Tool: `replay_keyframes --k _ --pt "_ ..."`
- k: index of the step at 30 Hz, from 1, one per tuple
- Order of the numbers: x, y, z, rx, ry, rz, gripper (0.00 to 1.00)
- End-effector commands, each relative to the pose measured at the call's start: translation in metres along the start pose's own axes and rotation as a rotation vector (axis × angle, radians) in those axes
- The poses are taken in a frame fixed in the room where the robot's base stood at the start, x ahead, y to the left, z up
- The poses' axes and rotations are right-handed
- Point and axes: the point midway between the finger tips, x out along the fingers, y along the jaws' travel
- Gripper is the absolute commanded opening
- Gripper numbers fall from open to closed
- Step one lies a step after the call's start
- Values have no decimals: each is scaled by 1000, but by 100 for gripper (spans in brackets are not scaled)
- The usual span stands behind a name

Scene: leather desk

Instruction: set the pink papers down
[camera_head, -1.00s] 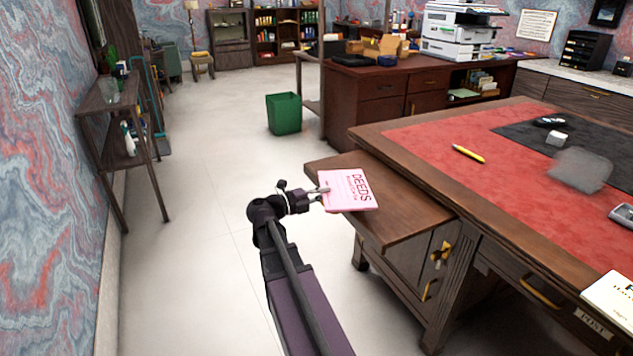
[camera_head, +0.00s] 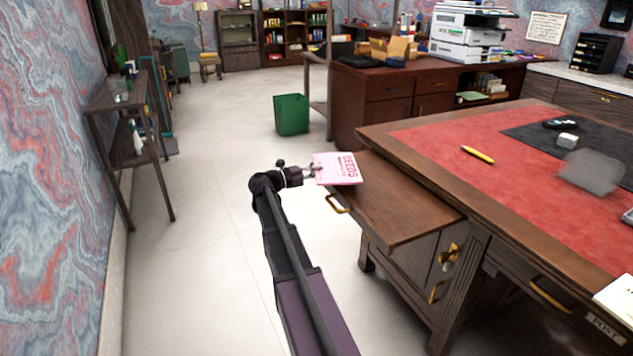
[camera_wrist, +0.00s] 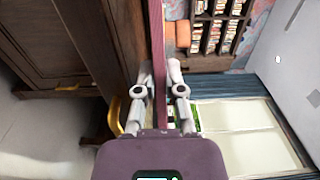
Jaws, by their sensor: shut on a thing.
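The pink papers (camera_head: 340,169) carry the heading "DEEDS" and show in the head view just past the tip of my arm. My gripper (camera_head: 317,169) is shut on their left edge. In the wrist view the papers show edge-on as a thin pink strip (camera_wrist: 157,60) between the two fingers of my gripper (camera_wrist: 160,85). In the head view the papers overlap the far left corner of the desk's pull-out wooden board (camera_head: 405,205). I cannot tell whether they touch it.
The pull-out board is bare, with a brass handle (camera_head: 338,203) at its left end. The red leather desk top (camera_head: 430,150) holds a yellow pen (camera_head: 478,155) and has clear room around it. A green bin (camera_head: 291,114) stands on the floor beyond.

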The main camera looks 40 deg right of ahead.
Motion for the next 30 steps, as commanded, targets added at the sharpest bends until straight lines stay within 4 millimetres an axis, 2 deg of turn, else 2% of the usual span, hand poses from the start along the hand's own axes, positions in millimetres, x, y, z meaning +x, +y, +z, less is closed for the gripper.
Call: replay_keyframes --k 11,24,30 --pt "0 2 0 0 -1 -1 0" --pt "-1 32 0 0 -1 -1 0" --pt "-1 36 0 0 -1 -1 0"
